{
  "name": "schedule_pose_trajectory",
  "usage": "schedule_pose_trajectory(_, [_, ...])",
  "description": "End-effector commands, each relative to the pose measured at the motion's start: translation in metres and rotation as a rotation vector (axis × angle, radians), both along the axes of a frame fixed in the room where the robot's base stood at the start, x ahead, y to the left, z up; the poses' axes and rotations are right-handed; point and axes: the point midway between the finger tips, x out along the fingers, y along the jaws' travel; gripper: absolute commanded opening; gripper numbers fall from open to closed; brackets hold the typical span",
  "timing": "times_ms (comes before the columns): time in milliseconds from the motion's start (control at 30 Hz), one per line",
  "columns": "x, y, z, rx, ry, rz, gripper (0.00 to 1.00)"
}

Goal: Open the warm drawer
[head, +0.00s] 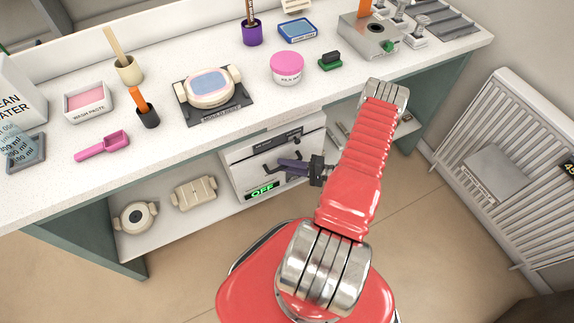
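The white unit (235,173) under the bench, with a green lit OFF sign (262,189) low on its front, looks like the one with the warm drawer. Dark strips show along the upper part of its front, and the drawer looks closed. A small dark part, perhaps a handle, shows near the fingers. My gripper (288,168), with dark purple fingers, points left in front of the unit. I cannot tell whether it touches the front, or how far apart the fingers are. My gripper and red arm hide the unit's right side.
Two cream moulds (194,194) lie on the lower shelf (165,236), left of the unit. The bench top (230,134) above holds a mould on a dark mat (215,121), a pink jar (287,72) and tools. A white radiator (515,130) stands at right. The floor in front is clear.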

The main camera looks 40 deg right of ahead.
Motion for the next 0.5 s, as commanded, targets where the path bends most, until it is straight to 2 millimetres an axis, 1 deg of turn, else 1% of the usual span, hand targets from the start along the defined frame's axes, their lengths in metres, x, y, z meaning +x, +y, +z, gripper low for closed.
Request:
schedule_pose_trajectory(167, [-0.0002,0.0000,-0.0001,0.000,0.000,0.000,0.20])
schedule_pose_trajectory(433, [-0.0003,0.0001,-0.0003,0.000,0.001,0.000,0.01])
schedule_pose_trajectory(500, [-0.0004,0.0001,-0.0005,0.000,0.001,0.000,0.00])
